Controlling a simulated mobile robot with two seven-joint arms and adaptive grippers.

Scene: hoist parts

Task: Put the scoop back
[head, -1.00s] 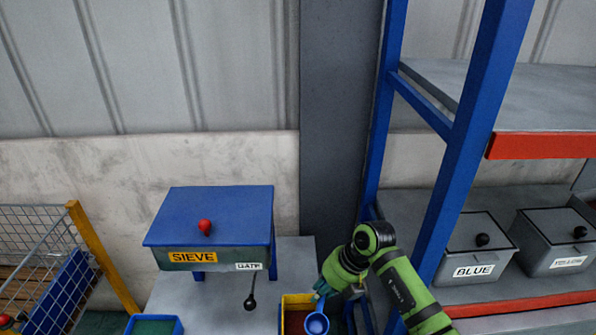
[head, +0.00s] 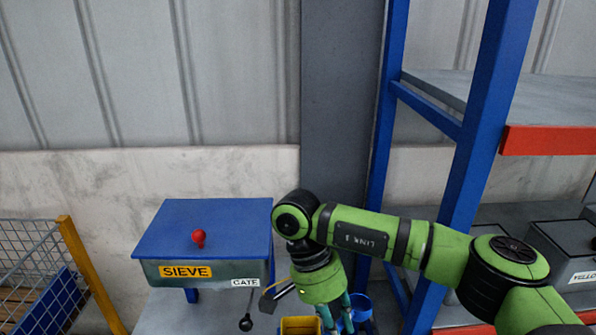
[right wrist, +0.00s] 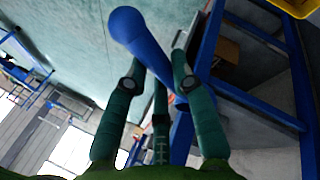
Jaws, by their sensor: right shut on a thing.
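The blue scoop (right wrist: 150,50) is in my right gripper (right wrist: 158,95), in the right wrist view. Its long blue shaft passes between the green fingers, with a rounded end at the upper left. In the head view my right gripper (head: 336,312) points down at the bottom edge, just right of a yellow-rimmed tray (head: 300,326). A blue rounded shape (head: 360,306) shows beside the fingers there; I cannot tell whether it is the scoop's bowl or a separate container. The fingertips are partly cut off. My left gripper is not in view.
The blue-topped sieve box (head: 205,228) with a red knob (head: 198,237) and a gate lever (head: 246,322) stands left of my gripper. A blue shelf post (head: 470,130) rises close behind my right arm. A wire cage (head: 30,265) is at far left.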

